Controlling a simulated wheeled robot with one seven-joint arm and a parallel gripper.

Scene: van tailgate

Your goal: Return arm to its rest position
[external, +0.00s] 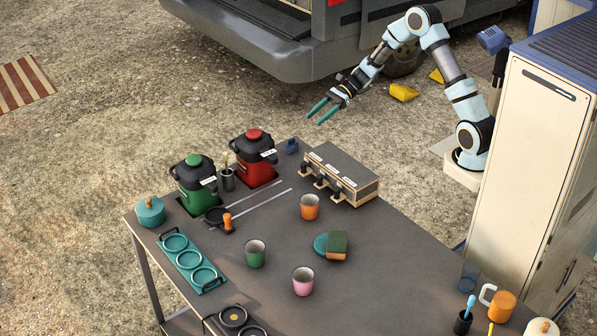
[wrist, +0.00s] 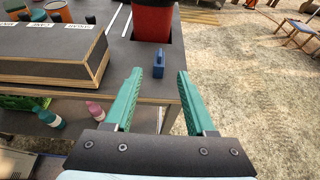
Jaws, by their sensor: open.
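My gripper (external: 323,111) is open and empty, raised above the far edge of the grey table (external: 390,250) in the external view. My arm arches over from its base at the right, beside the white cabinet. In the wrist view the two green fingers of my gripper (wrist: 156,95) are spread apart with nothing between them. A small blue object (wrist: 158,66) stands on the table beyond the fingertips, near the table edge; it also shows in the external view (external: 292,146).
Red (external: 255,160) and green (external: 196,185) dispensers and a labelled box (external: 340,175) stand at the table's far end. Several cups, including an orange one (external: 310,207), stand mid-table. A tall cabinet (external: 530,150) is at the right; a van bumper (external: 290,60) is behind.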

